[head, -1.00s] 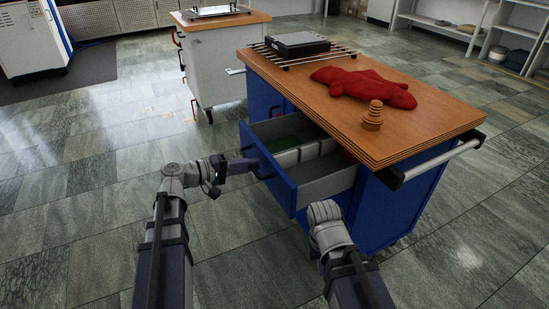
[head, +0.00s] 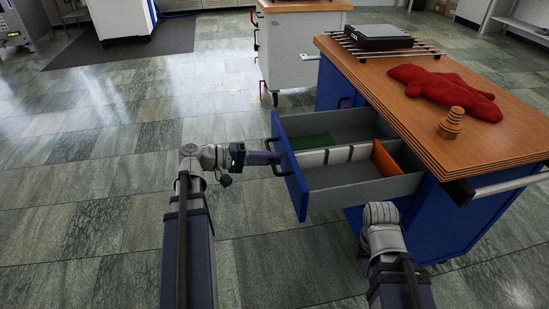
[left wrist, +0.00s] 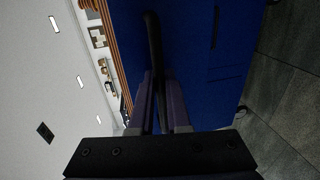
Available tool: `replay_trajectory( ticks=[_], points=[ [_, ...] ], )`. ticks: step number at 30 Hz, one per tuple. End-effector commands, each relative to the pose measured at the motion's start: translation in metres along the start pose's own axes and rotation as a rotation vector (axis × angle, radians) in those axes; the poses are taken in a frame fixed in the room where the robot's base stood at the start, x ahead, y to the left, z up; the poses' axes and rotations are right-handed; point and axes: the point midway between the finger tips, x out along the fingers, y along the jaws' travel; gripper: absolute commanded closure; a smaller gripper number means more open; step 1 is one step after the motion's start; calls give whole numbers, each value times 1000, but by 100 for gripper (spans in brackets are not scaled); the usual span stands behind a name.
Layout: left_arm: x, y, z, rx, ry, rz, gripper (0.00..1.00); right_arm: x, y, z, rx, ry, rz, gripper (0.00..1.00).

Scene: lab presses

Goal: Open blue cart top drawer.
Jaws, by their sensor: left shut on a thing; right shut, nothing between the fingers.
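The blue cart (head: 440,225) stands right of centre in the head view, under a wooden top. Its top drawer (head: 291,181) is pulled well out to the left, with a blue front and grey walls. My left gripper (head: 277,159) is shut on the dark drawer handle (head: 281,152). In the left wrist view, the black handle bar (left wrist: 153,42) runs between the two fingers (left wrist: 158,95), against the blue drawer front (left wrist: 190,50). My right gripper (head: 365,267) shows only as a small dark purple part beside its forearm; its fingertips are mostly hidden. It is shut and empty.
The drawer holds white dividers (head: 325,157), a green piece (head: 310,142) and an orange panel (head: 387,160). A red cloth-like object (head: 445,90), a wooden stacked piece (head: 451,122) and a dark device (head: 378,37) sit on top. A white cart (head: 295,60) stands behind. Floor at left is clear.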

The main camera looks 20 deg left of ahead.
Motion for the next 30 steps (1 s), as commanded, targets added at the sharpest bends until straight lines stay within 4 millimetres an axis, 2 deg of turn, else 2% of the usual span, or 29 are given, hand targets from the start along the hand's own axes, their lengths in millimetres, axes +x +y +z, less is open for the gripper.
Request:
replay_trajectory(
  ticks=[5, 6, 14, 23, 30],
  points=[
    [0, -1, 0, 0, -2, -2, 100, 0, 0, 0, 0, 0, 0, 100],
    [0, -1, 0, 0, -2, -2, 83, 0, 0, 0, 0, 0, 0, 100],
    [0, 0, 0, 0, -1, -1, 55, 0, 0, 0, 0, 0, 0, 100],
    [-4, 0, -1, -1, 2, 0, 55, -2, 0, 0, 0, 0, 0, 100],
    [-42, 2, -2, -2, 4, -1, 55, -10, 1, 1, 2, -1, 1, 100]
  ],
)
